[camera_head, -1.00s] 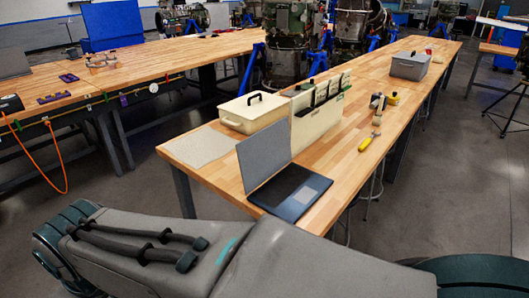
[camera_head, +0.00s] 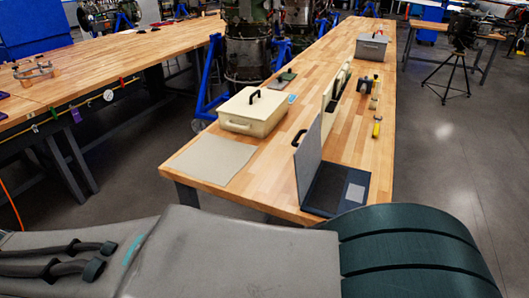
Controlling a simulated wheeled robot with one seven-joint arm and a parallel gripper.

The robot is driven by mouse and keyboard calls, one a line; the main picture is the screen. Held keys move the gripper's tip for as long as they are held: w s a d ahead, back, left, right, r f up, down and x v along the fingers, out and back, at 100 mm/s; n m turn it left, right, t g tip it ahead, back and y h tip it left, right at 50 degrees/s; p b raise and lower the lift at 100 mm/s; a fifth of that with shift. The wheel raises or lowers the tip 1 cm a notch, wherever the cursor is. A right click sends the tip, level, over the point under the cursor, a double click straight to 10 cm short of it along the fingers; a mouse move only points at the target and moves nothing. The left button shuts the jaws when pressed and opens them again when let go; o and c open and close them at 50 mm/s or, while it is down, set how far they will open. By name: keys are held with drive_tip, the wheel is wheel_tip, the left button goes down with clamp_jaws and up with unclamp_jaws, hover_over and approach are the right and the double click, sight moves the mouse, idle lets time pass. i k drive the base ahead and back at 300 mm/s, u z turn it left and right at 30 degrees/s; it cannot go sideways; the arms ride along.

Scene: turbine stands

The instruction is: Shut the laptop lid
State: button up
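The laptop (camera_head: 330,188) stands open at the near end of the long wooden table. Its grey lid (camera_head: 308,158) is upright, seen at a steep angle, and rises from the left side of the dark base. The base lies flat near the table's front edge, with a lighter touchpad patch on it. My arm crosses the bottom of the view in front of the table, apart from the laptop. My gripper is not in view.
A cream lidded box (camera_head: 252,112) and a grey mat (camera_head: 209,158) lie left of the laptop. A cream upright holder (camera_head: 331,98) stands just behind the lid. A yellow-handled tool (camera_head: 376,127) lies further back. Another workbench (camera_head: 120,70) stands left across a floor gap.

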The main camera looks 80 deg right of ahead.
sight(307, 156)
drive_tip(key=i, duration=1.05)
drive_tip(key=z, duration=4)
drive_tip(key=i, duration=1)
drive_tip(key=z, duration=1.15)
drive_tip(key=k, duration=0.65)
drive_tip(key=u, duration=0.55)
